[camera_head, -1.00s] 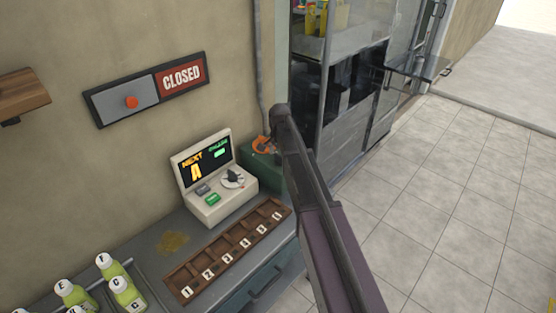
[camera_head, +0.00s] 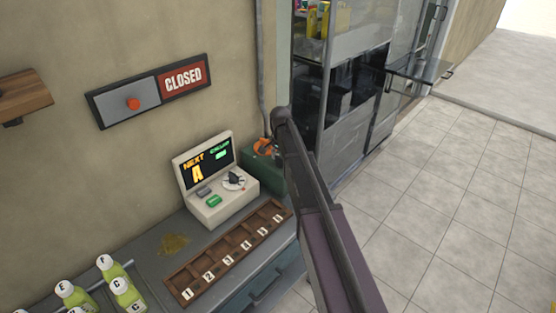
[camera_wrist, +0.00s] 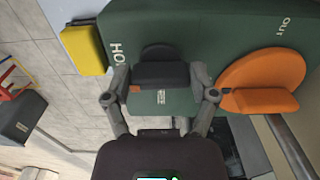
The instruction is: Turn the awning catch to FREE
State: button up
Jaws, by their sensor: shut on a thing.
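A green box (camera_wrist: 228,35) fills the top of the wrist view. It carries the white letters "HO", partly cut off by my gripper, and "OUT" at the upper right. A black knob with a raised bar (camera_wrist: 160,74) is on it, and I take this for the awning catch. My gripper (camera_wrist: 160,82) is shut on the bar, one finger at each end. Small white lettering below the bar is too small to read. In the head view the green box (camera_head: 262,176) is partly behind my arm, which hides the knob and my gripper.
An orange knob (camera_wrist: 258,88) is close to the right finger; a yellow block (camera_wrist: 84,50) is left of the box. The screen unit (camera_head: 222,188) and numbered wooden rack (camera_head: 228,255) stand left of the box. Tiled floor (camera_head: 450,210) is open to the right.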

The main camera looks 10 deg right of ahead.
jog(key=shift+d+n, duration=0.1)
jog(key=shift+n, duration=0.2)
jog(key=n, duration=0.3)
jog(key=shift+w+d+n, duration=0.1)
jog(key=shift+n, duration=0.2)
jog(key=n, duration=0.4)
jog(key=shift+n, duration=0.3)
jog(key=n, duration=0.4)
jog(key=shift+w+n, duration=0.1)
jog(key=shift+n, duration=0.2)
jog(key=n, duration=0.4)
jog(key=o, duration=1)
jog(key=shift+o, duration=0.2)
